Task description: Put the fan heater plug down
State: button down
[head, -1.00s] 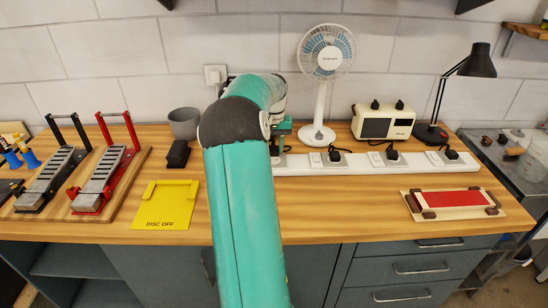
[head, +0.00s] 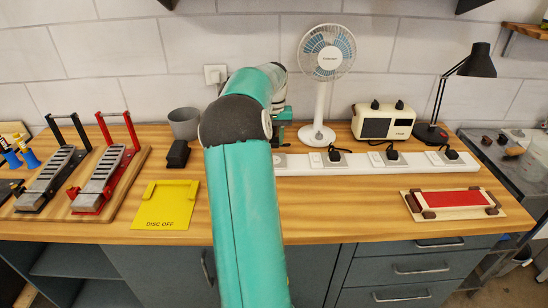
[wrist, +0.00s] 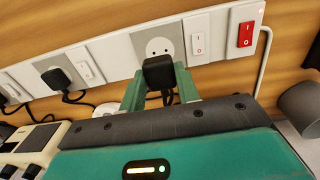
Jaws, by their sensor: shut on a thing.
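My gripper (wrist: 160,88) is shut on a black plug, the fan heater plug (wrist: 158,70), with a dark cable below it. In the wrist view the plug is in front of a grey socket (wrist: 158,42) of the white power strip (wrist: 115,52). The socket's two holes show, so the plug is out of it. In the head view my gripper (head: 282,130) is above the left part of the strip (head: 380,168), partly behind my arm. The plug cannot be made out there.
Other plugs (head: 392,153) sit in the strip to the right. A fan (head: 326,52), a cream appliance (head: 384,122) and a black lamp (head: 478,66) stand behind it. A yellow DISC OFF plate (head: 165,207) lies at left. Bare wood (head: 340,212) is in front.

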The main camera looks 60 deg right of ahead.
jog(key=s+a+r+m, duration=0.3)
jog(key=a+r+m, duration=0.1)
jog(key=shift+m, duration=0.3)
jog(key=w+d+f, duration=0.1)
jog(key=d+f, duration=0.1)
jog(key=d, duration=0.2)
jog(key=w+d+f, duration=0.2)
jog(key=d+f, duration=0.1)
jog(key=d, duration=0.1)
jog(key=w+d+f, duration=0.1)
jog(key=d+f, duration=0.2)
jog(key=d, duration=0.1)
jog(key=shift+w+f, duration=0.25)
jog(key=shift+w, duration=0.1)
jog(key=shift+w+d+f, duration=0.2)
jog(key=shift+d+f, duration=0.1)
jog(key=shift+f, duration=1.6)
jog(key=shift+f, duration=0.4)
jog(key=shift+a+f, duration=0.1)
jog(key=shift+f, duration=0.1)
